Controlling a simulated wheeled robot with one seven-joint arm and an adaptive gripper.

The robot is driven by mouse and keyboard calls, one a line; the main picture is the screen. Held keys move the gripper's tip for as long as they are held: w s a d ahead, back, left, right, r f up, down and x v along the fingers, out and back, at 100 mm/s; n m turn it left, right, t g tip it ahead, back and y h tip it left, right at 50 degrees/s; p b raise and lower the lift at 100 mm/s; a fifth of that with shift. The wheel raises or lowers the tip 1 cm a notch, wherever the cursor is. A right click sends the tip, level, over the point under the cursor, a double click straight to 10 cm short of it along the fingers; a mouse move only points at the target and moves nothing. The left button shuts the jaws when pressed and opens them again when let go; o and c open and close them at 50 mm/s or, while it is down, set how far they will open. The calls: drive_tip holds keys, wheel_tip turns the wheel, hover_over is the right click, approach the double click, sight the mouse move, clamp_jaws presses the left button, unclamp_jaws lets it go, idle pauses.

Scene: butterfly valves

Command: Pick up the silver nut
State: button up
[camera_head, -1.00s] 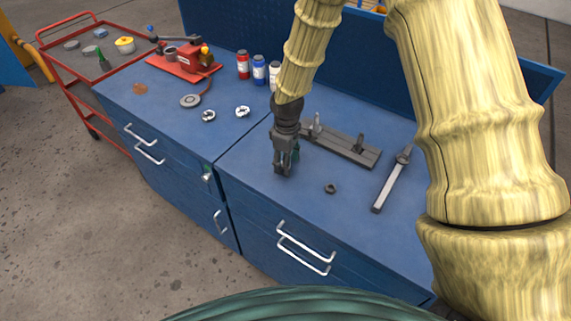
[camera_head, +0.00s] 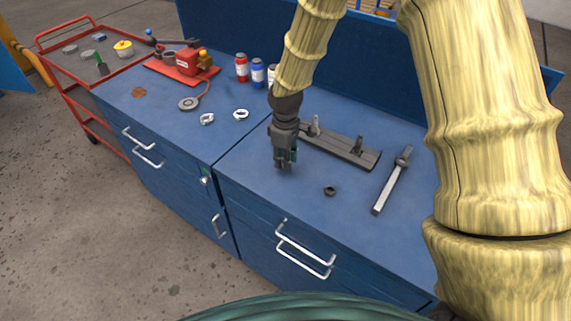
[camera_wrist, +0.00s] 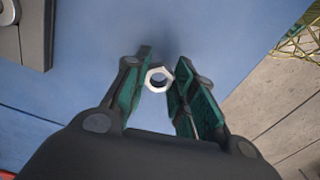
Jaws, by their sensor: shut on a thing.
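The silver nut (camera_wrist: 150,84) is a bright hexagonal ring between my fingers in the wrist view. My gripper (camera_wrist: 157,82) is shut on it, with green pads at either side of the nut. In the head view my gripper (camera_head: 285,165) points down over the right part of the blue bench top, left of a dark nut (camera_head: 330,190). The held nut cannot be made out there. I cannot tell exactly how high the fingertips are above the bench.
A grey rail fixture (camera_head: 340,145) lies behind my gripper, and a long grey tool (camera_head: 391,182) lies to the right. Two silver rings (camera_head: 207,119) (camera_head: 241,114), bottles (camera_head: 258,72) and a red device (camera_head: 187,66) stand further left. The bench's front edge is close.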

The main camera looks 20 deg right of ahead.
drive_tip(key=s+a+r+b, duration=0.1)
drive_tip(key=s+a+b, duration=0.1)
drive_tip(key=s, duration=0.5)
drive_tip(key=s+a+r+b, duration=0.1)
drive_tip(key=s+a+b, duration=0.2)
drive_tip(key=s, duration=0.5)
drive_tip(key=shift+a+r, duration=0.25)
drive_tip(key=shift+r, duration=0.05)
